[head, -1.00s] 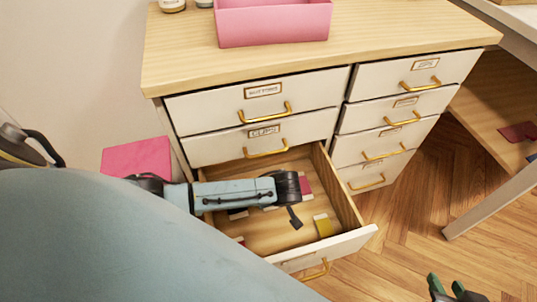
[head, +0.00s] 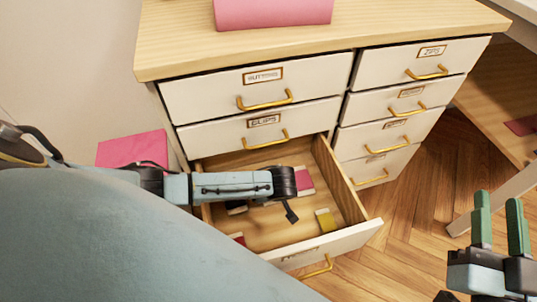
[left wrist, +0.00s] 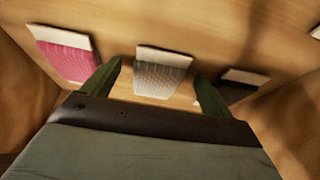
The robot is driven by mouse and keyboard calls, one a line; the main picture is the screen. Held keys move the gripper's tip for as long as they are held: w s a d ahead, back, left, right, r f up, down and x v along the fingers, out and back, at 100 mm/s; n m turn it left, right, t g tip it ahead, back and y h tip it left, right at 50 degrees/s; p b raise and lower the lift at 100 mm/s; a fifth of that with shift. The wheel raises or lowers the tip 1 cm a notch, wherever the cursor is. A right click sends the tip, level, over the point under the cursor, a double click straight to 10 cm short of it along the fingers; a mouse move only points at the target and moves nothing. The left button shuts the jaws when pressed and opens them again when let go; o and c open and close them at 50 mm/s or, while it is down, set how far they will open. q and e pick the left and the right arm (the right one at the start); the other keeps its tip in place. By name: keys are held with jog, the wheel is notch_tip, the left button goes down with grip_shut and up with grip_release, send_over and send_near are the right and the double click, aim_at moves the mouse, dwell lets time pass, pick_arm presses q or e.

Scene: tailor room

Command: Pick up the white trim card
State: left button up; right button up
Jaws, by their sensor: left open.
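The white trim card (left wrist: 163,72) lies in the open drawer (head: 345,242), with a pale header strip and a greyish-white patterned body. In the left wrist view my left gripper (left wrist: 156,76) is open, with one green finger on each side of the card. Contact with the card cannot be told. In the head view my left arm reaches into the drawer, and its wrist hides the fingers and most of the white card. My right gripper (head: 498,203) is open and empty at the lower right, above the floor and away from the drawer.
A pink card (left wrist: 68,55) lies left of the white one and a black card (left wrist: 240,82) right of it. A yellow card (head: 325,222) lies nearer the drawer front. The drawer walls stand close around. A pink box (head: 272,12) sits on the cabinet top.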

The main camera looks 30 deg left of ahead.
pick_arm(q)
jog(key=shift+c, duration=0.3)
jog(key=c, duration=1)
jog(key=shift+r, duration=0.1)
